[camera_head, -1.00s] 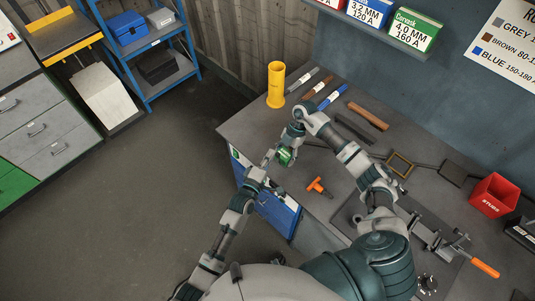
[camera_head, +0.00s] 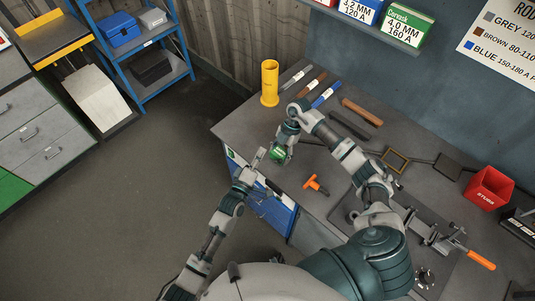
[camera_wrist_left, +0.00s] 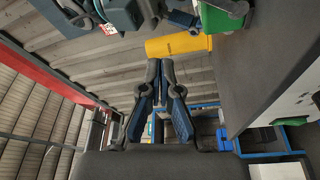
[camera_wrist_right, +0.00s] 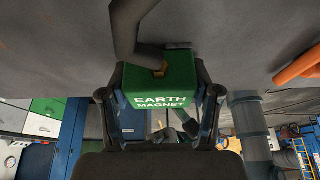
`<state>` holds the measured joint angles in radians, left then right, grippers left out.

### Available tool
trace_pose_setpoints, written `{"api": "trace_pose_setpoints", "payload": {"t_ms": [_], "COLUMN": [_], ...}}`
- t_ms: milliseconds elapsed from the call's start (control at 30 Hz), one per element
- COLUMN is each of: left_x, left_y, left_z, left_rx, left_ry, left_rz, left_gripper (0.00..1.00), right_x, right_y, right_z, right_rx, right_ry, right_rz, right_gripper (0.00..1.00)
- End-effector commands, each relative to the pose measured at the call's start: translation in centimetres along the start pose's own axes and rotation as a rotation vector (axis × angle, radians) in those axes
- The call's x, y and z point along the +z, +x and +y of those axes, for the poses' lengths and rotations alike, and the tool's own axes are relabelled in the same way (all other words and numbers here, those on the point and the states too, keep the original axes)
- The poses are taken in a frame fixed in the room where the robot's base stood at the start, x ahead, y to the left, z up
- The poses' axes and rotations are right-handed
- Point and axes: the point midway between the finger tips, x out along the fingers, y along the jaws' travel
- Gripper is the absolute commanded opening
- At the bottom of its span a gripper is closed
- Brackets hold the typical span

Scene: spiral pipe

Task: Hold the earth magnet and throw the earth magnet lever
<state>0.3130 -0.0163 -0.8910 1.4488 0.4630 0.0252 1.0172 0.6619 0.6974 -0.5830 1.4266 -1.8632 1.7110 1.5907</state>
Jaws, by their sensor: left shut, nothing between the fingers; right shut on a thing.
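The earth magnet (camera_head: 279,153), a green block with white lettering, is near the bench's left edge in the head view. My right gripper (camera_head: 285,143) is shut on it. In the right wrist view the magnet (camera_wrist_right: 155,82) sits between the two fingers (camera_wrist_right: 160,100), and a thick dark cable (camera_wrist_right: 130,28) with a brass end meets its top. My left gripper (camera_head: 261,155) is shut and empty, just left of the magnet and apart from it. In the left wrist view its fingertips (camera_wrist_left: 160,65) are together, with the magnet (camera_wrist_left: 222,18) at upper right. I cannot clearly make out the lever.
A yellow tube (camera_head: 270,83) stands at the bench's far left corner. An orange-handled tool (camera_head: 315,185) lies on the bench right of the magnet. Several rods and bars lie behind my right arm. A red bin (camera_head: 488,187) stands at right. Open floor lies left of the bench.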

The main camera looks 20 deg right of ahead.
Motion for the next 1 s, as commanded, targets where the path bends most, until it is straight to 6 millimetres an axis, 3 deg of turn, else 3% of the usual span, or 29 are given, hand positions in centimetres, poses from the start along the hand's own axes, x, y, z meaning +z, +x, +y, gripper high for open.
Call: {"api": "trace_pose_setpoints", "payload": {"t_ms": [100,333,500,867,900,1000], "left_x": [0.0,-0.1,0.0,0.0,0.0,0.0], "left_y": [-3.0,-6.7,-7.6,-7.7,-7.7,-7.7], "left_z": [-0.4,-0.7,-0.7,-0.7,-0.7,-0.7], "left_rx": [-0.001,0.0,0.0,0.001,0.001,0.001], "left_ry": [0.0,0.0,0.0,0.0,0.0,0.0], "left_rz": [0.001,0.001,0.001,0.001,0.001,0.001], "left_gripper": [0.0,0.0,0.0,0.0,0.0,0.0], "right_x": [0.2,0.2,0.2,0.2,0.2,0.2], "right_y": [0.0,0.0,-0.1,-0.1,-0.1,-0.1], "right_z": [0.1,0.1,0.1,0.1,0.1,0.1], "right_rx": [0.006,0.005,0.005,0.006,0.006,0.006], "right_ry": [0.001,0.002,0.002,0.001,0.001,0.001], "right_rz": [-0.005,-0.004,-0.003,-0.002,-0.002,-0.002], "right_gripper": [0.21,0.21,0.21,0.21,0.65,0.9]}}
